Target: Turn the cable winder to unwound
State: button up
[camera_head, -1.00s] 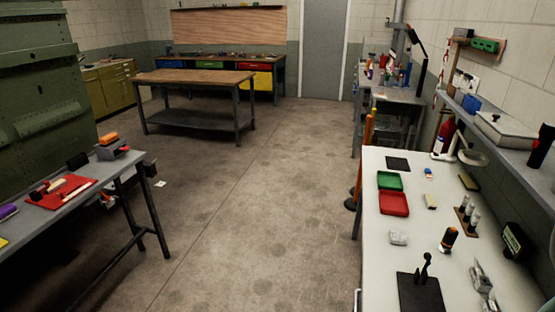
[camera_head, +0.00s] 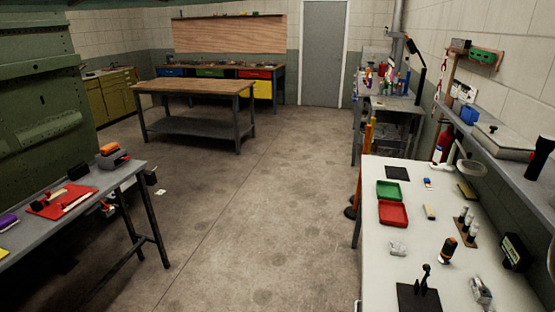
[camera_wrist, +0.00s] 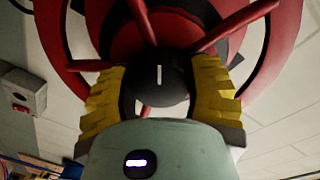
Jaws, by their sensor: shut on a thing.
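A red reel-like winder with spokes (camera_wrist: 232,27) and a round black hub (camera_wrist: 160,88) with a white mark fills the top of the wrist view. My gripper (camera_wrist: 160,92), with yellow finger pads, is shut on the hub, one finger on each side. The white mark points straight up and down in this view. Part of the reel is cut off by the top edge, and my gripper hides some of it. Neither the winder nor my gripper shows in the head view.
A grey box with a red button (camera_wrist: 24,93) is on the wall left of the reel. In the head view, a white table (camera_head: 375,255) stands at right and a grey bench (camera_head: 125,180) at left. Open floor (camera_head: 255,210) lies between them.

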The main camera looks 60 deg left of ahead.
jog(key=m+p, duration=0.1)
jog(key=m, duration=0.4)
jog(key=shift+w+a+m+y, duration=0.1)
jog(key=shift+w+m+y, duration=0.05)
jog(key=shift+m+y, duration=0.25)
dwell(0.4)
jog(key=o, duration=1.2)
jog(key=shift+r, duration=0.1)
jog(key=shift+o, duration=0.2)
